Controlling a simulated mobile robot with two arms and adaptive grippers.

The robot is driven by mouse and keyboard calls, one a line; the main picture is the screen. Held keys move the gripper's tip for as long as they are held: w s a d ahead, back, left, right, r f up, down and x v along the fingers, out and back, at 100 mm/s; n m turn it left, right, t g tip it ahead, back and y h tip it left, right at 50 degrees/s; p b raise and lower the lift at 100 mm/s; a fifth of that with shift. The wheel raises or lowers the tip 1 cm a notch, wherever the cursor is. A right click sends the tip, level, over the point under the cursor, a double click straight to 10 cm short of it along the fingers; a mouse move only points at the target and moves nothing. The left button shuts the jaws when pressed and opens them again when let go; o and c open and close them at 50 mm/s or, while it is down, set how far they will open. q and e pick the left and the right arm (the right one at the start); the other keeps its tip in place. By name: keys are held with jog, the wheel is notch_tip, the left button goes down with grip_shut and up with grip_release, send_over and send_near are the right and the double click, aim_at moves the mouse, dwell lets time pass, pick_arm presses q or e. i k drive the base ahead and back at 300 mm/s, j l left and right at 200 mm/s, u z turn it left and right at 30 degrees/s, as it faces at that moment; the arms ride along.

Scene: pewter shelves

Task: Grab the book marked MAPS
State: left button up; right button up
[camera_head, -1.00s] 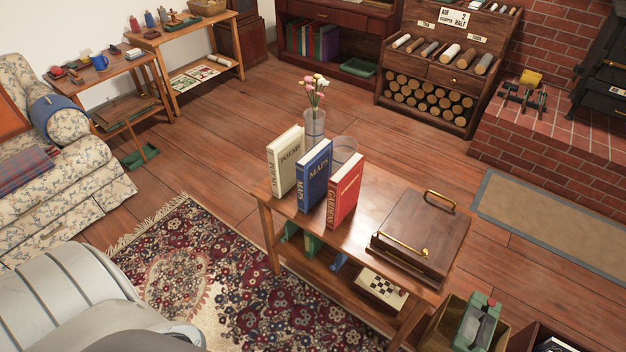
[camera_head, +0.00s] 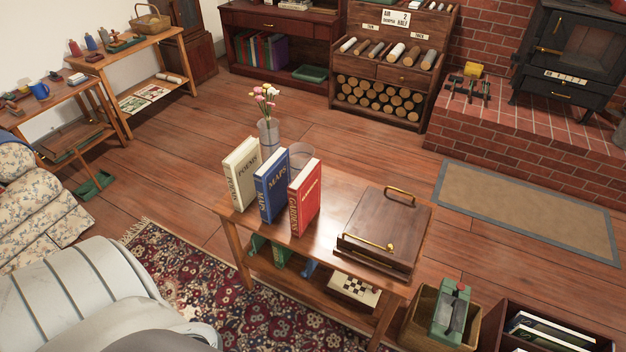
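The blue book marked MAPS (camera_head: 272,186) stands upright on the wooden table (camera_head: 328,199). It is between the cream book marked POEMS (camera_head: 243,173) on its left and the red book marked GARDENS (camera_head: 305,198) on its right. The three books stand close together, with their covers and spines facing me. Neither of my grippers is in view. A pale grey part of my own body fills the lower left corner.
A glass vase with flowers (camera_head: 268,135) and a clear glass (camera_head: 300,156) stand behind the books. A wooden box with brass handles (camera_head: 383,230) takes up the table's right side. Crates (camera_head: 411,318) stand at the lower right. Wooden floor is free behind the table.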

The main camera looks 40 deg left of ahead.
aim_at(272, 179)
jog(key=j+z, duration=0.3)
jog(key=j, duration=0.15)
jog(key=k+j+z, duration=0.1)
jog(key=j+z, duration=0.25)
jog(key=k+j+z, duration=0.1)
jog(key=j+z, duration=0.2)
jog(key=j, duration=0.25)
jog(key=k+j+z, duration=0.2)
jog(key=j+z, duration=0.15)
jog(key=j, duration=0.1)
